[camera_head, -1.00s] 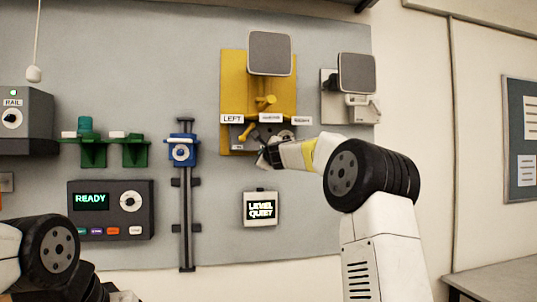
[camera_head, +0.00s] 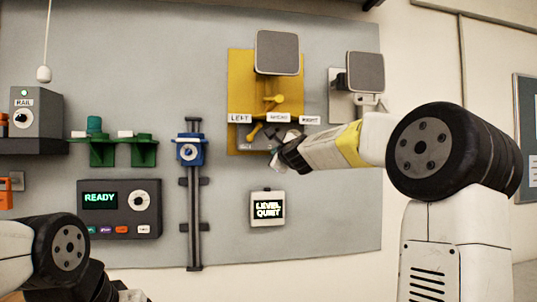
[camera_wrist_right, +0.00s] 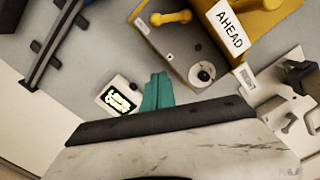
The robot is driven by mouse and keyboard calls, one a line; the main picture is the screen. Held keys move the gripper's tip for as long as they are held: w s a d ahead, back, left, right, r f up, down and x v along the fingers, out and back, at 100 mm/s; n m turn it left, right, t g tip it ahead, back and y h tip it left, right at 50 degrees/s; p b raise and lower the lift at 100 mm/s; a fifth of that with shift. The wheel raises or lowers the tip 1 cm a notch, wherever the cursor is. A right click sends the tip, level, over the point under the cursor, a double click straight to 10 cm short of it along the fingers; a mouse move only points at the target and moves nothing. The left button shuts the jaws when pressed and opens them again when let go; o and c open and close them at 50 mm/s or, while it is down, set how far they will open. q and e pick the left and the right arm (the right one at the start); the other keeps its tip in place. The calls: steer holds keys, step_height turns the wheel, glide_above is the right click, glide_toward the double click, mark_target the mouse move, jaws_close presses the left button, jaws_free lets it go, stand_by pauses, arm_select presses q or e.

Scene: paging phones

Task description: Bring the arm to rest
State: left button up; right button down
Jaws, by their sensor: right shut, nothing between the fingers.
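My right gripper (camera_head: 281,155) is in front of the lower edge of the yellow panel (camera_head: 240,90) in the head view. Its teal fingers (camera_wrist_right: 157,92) are shut together and empty in the right wrist view. The right arm reaches in from the right with its elbow raised. Whether the gripper touches the grey unit below the yellow panel cannot be told from the head view. My left arm is at the bottom left; its dark end (camera_head: 118,292) is cut off by the frame edge, so its fingers cannot be made out.
A small display (camera_head: 267,209) reading "LEVEL QUIET" hangs below the right gripper. A console (camera_head: 120,215) shows "READY". A blue slider (camera_head: 190,149) rides on a vertical rail. Green brackets (camera_head: 142,150) and a grey RAIL box (camera_head: 38,112) are at left.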

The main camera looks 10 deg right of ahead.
steer(key=shift+s, duration=0.1)
stand_by(0.4)
steer(key=s+a+f+n+g+y, duration=0.2)
steer(key=s+a+f+n+g, duration=0.1)
steer(key=s+a+f+n, duration=0.3)
steer(key=s+d+f+n+g, duration=0.1)
steer(key=s+f+n+g, duration=0.2)
steer(key=s, duration=0.9)
steer(key=s+d+f+n+g+h, duration=0.1)
steer(key=s+d+f+n+g, duration=0.1)
steer(key=s+f+n, duration=0.6)
steer(key=s+d+f+n+g, duration=0.2)
steer(key=s+f+n+g, duration=0.2)
steer(key=s+f, duration=0.9)
steer(key=s+n, duration=0.2)
steer(key=s, duration=0.1)
steer(key=shift+s+f+n, duration=0.2)
steer(key=shift+f+n, duration=0.1)
steer(key=shift+f, duration=0.1)
